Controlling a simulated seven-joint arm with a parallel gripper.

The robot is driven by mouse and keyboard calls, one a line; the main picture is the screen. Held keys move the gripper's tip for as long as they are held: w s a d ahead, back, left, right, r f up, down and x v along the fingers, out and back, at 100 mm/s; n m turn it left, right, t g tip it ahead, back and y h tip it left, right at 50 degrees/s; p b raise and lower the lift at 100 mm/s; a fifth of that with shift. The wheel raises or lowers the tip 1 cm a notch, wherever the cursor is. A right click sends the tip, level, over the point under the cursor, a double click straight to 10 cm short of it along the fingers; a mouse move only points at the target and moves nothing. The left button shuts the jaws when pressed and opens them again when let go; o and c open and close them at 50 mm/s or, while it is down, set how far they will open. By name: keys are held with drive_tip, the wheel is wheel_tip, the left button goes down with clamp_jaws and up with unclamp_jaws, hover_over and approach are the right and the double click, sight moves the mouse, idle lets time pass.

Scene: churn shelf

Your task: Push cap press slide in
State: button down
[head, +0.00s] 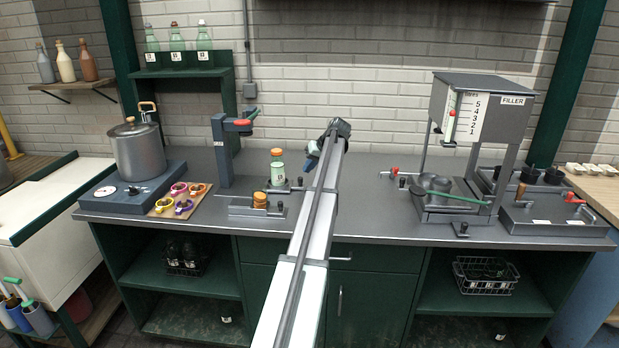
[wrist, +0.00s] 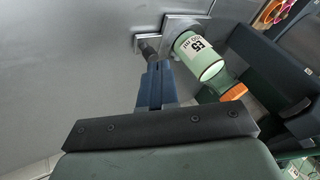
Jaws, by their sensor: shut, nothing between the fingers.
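The cap press (head: 222,150) is a dark post with an overhanging arm and a red-ended handle, left of centre on the counter. Its slide (wrist: 178,24) is a grey plate, pulled out to the right of the press, with a dark knob (wrist: 148,47) on its end. A pale green bottle (head: 278,172) with an orange cap stands upright on the slide; it also shows in the wrist view (wrist: 196,56). My gripper (head: 309,164) is right of the bottle. In the wrist view its shut blue fingers (wrist: 153,72) point at the knob, very close; contact is unclear.
A tray with orange caps (head: 261,202) sits in front of the bottle. A pot (head: 137,150) on a burner and coloured rings (head: 182,205) are at left. The filler (head: 470,110) stands at right. The counter between my arm and the filler is mostly clear.

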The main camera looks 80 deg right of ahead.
sight(278, 174)
drive_tip(key=s+d+r+m+h, duration=0.1)
drive_tip(key=s+r, duration=0.1)
drive_tip(key=s, duration=0.7)
drive_tip(key=x, duration=0.9)
drive_tip(key=shift+w+d+f, duration=0.1)
drive_tip(key=w, duration=0.3)
drive_tip(key=shift+a+f, duration=0.2)
drive_tip(key=shift+f, duration=0.05)
drive_tip(key=shift+w+a, duration=0.1)
drive_tip(key=shift+w, duration=0.5)
drive_tip(key=w, duration=1.2)
drive_tip(key=shift+w, duration=0.3)
